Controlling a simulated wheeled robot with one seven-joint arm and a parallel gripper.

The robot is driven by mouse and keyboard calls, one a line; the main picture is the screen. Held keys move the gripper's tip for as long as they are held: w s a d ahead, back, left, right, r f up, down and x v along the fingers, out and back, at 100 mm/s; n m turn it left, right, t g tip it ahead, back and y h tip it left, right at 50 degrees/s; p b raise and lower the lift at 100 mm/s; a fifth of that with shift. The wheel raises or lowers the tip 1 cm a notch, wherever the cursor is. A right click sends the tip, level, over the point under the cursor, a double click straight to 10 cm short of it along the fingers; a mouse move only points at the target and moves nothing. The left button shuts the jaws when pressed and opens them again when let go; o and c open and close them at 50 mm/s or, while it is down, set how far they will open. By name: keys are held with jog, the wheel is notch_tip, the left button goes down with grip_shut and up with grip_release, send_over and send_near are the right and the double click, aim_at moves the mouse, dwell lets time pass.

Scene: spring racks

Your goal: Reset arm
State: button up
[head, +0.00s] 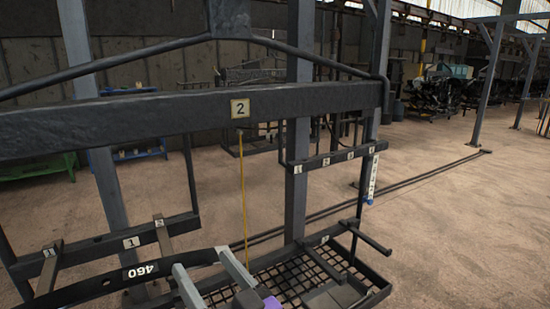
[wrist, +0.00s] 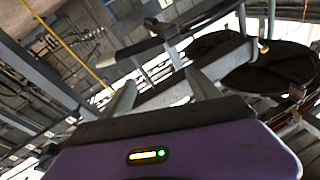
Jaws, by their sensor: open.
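My gripper (head: 202,260) is at the bottom centre of the head view, its two grey fingers spread apart and pointing away from its purple body (head: 271,302). The fingers are open and nothing shows held between them. They are close to the dark bar labelled 460 (head: 188,263); I cannot tell whether they touch it. In the wrist view, my gripper (wrist: 163,88) also shows its fingers apart above the purple housing. The view there is tilted, with dark bars and a dark round shape (wrist: 268,66) beyond the fingers.
A dark rack beam with a number 2 plate (head: 240,108) crosses in front of me. A mesh tray (head: 372,297) and a short numbered rail (head: 335,157) are at right. A yellow rod (head: 243,190) hangs near the gripper. Open floor (head: 450,220) lies at far right.

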jog(key=s+d+f+m+t+h, duration=0.25)
jog(key=s+d+f+h, duration=0.35)
jog(key=d, duration=0.4)
jog(key=s+d+f+m+t+h, duration=0.25)
jog(key=s+d+f+m, duration=0.2)
jog(key=s+d, duration=0.5)
jog(key=s+d+f+g+h, duration=0.2)
jog(key=s+d+f, duration=0.2)
jog(key=s, duration=0.6)
jog(key=s+d+f+n+g+h, duration=0.1)
jog(key=s+d+f+g+h, duration=0.1)
jog(key=s+d, duration=0.5)
jog(key=s+f+g, duration=0.1)
jog(key=s, duration=0.3)
jog(key=shift+s+d+f+n+h, duration=0.25)
jog(key=shift+d+f+n+h, duration=0.05)
jog(key=shift+d+f+h, duration=0.1)
